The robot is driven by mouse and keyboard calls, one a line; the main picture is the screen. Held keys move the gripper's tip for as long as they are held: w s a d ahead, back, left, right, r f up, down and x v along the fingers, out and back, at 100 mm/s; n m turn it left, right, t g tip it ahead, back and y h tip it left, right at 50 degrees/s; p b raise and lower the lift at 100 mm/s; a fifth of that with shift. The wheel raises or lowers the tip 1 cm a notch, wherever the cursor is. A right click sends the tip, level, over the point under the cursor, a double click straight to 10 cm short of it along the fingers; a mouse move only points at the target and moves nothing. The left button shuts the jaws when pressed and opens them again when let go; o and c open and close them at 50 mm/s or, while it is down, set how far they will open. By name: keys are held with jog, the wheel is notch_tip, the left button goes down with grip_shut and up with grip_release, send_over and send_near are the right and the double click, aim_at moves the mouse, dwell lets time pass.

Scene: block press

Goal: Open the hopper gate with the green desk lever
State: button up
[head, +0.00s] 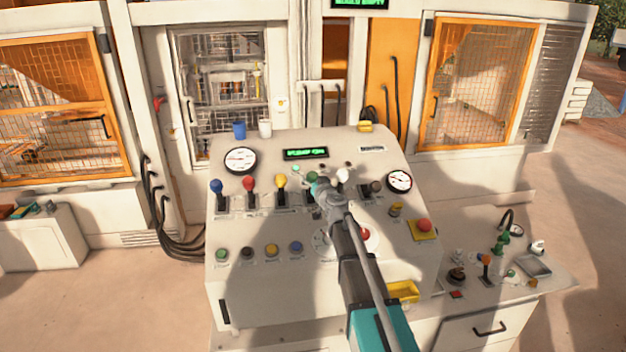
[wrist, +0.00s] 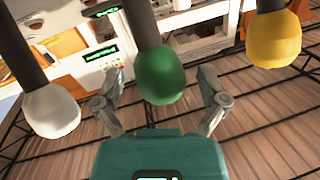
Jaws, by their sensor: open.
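My gripper (wrist: 160,88) is open, with one finger on each side of the green knob. I see gaps on both sides, so the fingers appear apart from it. I cannot make out the hopper gate for certain.
The yellow lever (head: 280,182) and white lever (head: 342,175) stand close on either side of the green one. Red (head: 249,184) and blue (head: 216,187) levers stand further left. A red push button (head: 424,225) on a yellow plate sits at right.

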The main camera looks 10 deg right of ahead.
jog(key=v, duration=1.1)
jog(key=shift+s, duration=0.3)
jog(key=s+a+f+n+g+y+b, duration=0.2)
jog(key=s+a+f+g+b, duration=0.1)
jog(key=s+a+f+g, duration=0.4)
jog(key=s+a+f+n+g+y+b, duration=0.1)
jog(key=s+a+f+n+g+b, duration=0.15)
jog(key=s+f, duration=0.45)
jog(key=s+d+f+m+g+h+b, duration=0.2)
jog(key=s+d+f+g+h, duration=0.1)
jog(key=s+f, duration=0.4)
jog(key=s+d+f+m+g+h+b, duration=0.2)
jog(key=s+d+f+g+h, duration=0.1)
jog(key=s+f, duration=0.4)
jog(key=shift+d+f+m+g+h+b, duration=0.4)
jog(key=shift+d+g, duration=0.35)
jog(key=shift+g, duration=0.3)
